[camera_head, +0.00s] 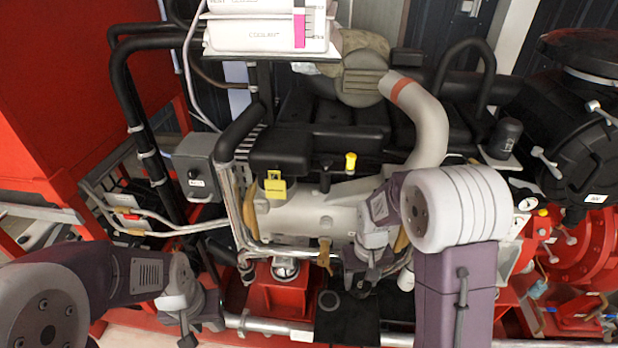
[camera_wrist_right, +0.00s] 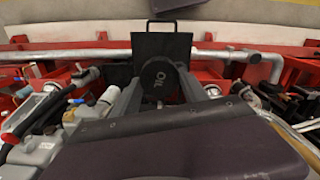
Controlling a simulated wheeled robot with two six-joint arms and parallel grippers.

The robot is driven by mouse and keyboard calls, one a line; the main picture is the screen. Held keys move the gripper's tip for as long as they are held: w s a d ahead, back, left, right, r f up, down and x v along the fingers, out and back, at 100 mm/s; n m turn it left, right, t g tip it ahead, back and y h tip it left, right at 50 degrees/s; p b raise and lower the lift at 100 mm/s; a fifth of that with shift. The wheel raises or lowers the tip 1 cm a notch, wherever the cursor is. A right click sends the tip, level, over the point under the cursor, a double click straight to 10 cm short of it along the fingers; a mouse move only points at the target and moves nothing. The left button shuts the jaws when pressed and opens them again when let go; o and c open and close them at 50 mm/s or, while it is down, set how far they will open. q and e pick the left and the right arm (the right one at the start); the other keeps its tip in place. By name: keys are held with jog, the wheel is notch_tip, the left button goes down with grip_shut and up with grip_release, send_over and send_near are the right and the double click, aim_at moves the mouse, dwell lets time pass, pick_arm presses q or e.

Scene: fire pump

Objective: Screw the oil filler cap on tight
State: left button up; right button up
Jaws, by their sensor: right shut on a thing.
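The oil filler cap (camera_wrist_right: 157,80) is round and black with the word OIL on its top. It shows in the right wrist view between the fingers of my right gripper (camera_wrist_right: 160,92), which is shut on it. In the head view my right gripper (camera_head: 364,278) points down at the front of the grey engine, and I cannot make out the cap there. Whether the cap sits on its filler neck is hidden. My left gripper (camera_head: 197,328) hangs at the lower left, away from the cap, and its fingers are too unclear to read.
A black box with a handle (camera_wrist_right: 161,48) lies beyond the cap. A metal pipe (camera_wrist_right: 90,54) runs along the red frame. A yellow tag (camera_head: 275,184) and a yellow-topped dipstick (camera_head: 350,162) are on the engine. A grey bent pipe (camera_head: 425,120) stands behind my right arm.

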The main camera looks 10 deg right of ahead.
jog(key=w+d+f+m, duration=0.3)
jog(key=w+f+m, duration=0.2)
jog(key=m, duration=0.3)
jog(key=s+d+f+m, duration=0.7)
jog(key=s+d+f, duration=0.3)
jog(key=s+f, duration=0.1)
jog(key=shift+s+d, duration=0.25)
jog(key=shift+d, duration=0.05)
jog(key=shift+s+d, duration=0.1)
